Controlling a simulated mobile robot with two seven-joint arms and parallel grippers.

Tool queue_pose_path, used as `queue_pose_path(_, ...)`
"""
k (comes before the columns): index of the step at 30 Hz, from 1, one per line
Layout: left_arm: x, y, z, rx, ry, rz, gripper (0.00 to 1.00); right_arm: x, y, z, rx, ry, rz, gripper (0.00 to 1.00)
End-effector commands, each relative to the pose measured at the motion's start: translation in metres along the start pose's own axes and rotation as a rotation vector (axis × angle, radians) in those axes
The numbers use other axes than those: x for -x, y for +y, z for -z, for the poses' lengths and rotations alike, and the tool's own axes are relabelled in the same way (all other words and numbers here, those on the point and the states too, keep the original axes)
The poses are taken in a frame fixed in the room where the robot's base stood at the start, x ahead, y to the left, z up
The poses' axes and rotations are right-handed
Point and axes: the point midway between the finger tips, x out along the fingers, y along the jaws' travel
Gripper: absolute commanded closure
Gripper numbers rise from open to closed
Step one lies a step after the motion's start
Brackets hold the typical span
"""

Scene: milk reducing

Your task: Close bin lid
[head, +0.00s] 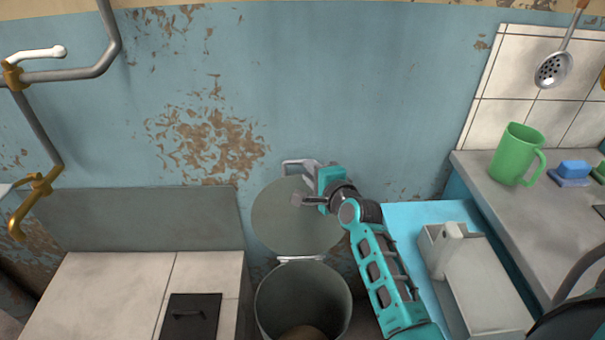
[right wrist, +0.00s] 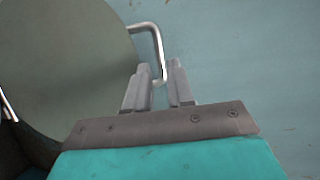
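The bin (head: 303,300) stands below my right arm with its mouth open. Its round grey-green lid (head: 285,225) is raised upright behind it, against the blue wall. My right gripper (head: 309,187) is at the lid's upper right edge. In the right wrist view, the lid (right wrist: 65,60) fills the upper left, and a bent metal rod (right wrist: 157,45) runs from its edge to between the fingers of my right gripper (right wrist: 161,75). The fingers stand apart with a narrow gap around the rod's end; I see no clear grip. My left gripper is not in view.
A tiled counter with a black hatch (head: 190,316) lies left of the bin. Right of my arm are a blue surface (head: 405,215) with a grey box (head: 487,290), and a counter with a green mug (head: 516,155). Pipes (head: 60,75) run at far left.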

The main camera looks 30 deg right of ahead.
Motion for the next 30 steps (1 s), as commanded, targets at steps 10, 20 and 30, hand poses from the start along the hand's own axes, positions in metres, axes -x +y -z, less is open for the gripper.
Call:
queue_pose_path(10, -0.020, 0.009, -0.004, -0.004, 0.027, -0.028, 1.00, -0.044, 0.003, 0.000, 0.001, 0.000, 0.001, 0.77)
queue_pose_path(20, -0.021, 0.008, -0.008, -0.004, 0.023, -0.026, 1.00, -0.050, 0.000, 0.000, 0.001, 0.001, -0.001, 0.77)
queue_pose_path(30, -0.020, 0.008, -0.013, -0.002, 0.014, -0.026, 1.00, -0.050, 0.000, 0.000, 0.002, 0.000, -0.001, 1.00)
